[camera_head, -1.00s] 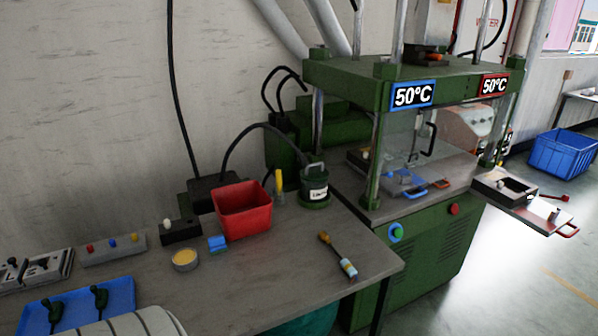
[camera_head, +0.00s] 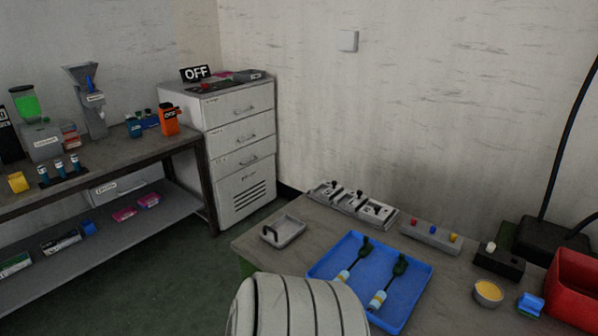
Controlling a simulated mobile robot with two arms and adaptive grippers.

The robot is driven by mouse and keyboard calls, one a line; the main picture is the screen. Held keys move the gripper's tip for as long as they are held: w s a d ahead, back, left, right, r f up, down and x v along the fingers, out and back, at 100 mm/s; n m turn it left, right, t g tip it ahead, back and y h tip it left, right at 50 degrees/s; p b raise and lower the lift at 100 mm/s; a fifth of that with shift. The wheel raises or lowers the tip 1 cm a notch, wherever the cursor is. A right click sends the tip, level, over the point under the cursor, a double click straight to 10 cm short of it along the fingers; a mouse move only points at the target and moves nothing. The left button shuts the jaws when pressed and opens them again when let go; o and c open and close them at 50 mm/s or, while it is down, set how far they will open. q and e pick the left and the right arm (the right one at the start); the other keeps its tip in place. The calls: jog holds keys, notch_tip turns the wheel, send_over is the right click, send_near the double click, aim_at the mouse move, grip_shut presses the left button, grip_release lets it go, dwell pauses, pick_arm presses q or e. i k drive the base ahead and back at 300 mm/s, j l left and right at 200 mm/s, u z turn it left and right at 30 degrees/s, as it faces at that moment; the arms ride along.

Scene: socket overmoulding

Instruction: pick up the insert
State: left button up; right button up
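I cannot identify the insert for certain. A blue tray (camera_head: 367,276) on the bench holds two tools, a left one (camera_head: 345,275) and a right one (camera_head: 377,299), each with a dark green end and a white and blue end. A small grey tray (camera_head: 290,234) lies to its left, with a small dark piece at its edge. Behind the blue tray is a grey fixture (camera_head: 352,205) with several small parts in slots, too small to tell apart. Neither gripper shows.
A control strip with coloured buttons (camera_head: 431,236), a yellow-filled dish (camera_head: 488,292), a blue block (camera_head: 530,305) and a red bin (camera_head: 577,287) stand to the right. A drawer cabinet (camera_head: 237,130) and a second bench (camera_head: 60,195) are at the left. Floor between is clear.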

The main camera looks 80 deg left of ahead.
aim_at(350, 201)
jog(key=u, duration=2.35)
jog(key=i+j+u, duration=0.35)
jog(key=j, duration=0.15)
jog(key=i+j+u, duration=0.15)
jog(key=j+u, duration=0.15)
jog(key=j, duration=0.15)
jog(key=i+j+u, duration=0.35)
jog(key=i+j, duration=0.25)
jog(key=i, duration=0.2)
jog(key=i+j, duration=0.2)
jog(key=i, duration=0.2)
jog(key=i+j, duration=0.25)
jog(key=i, duration=0.2)
jog(key=i+z, duration=0.2)
jog(key=z, duration=0.25)
jog(key=i+z, duration=0.25)
jog(key=z, duration=0.2)
jog(key=i+j+z, duration=0.1)
jog(key=z, duration=0.3)
jog(key=i+j+z, duration=0.2)
jog(key=z, duration=0.25)
jog(key=i, duration=0.1)
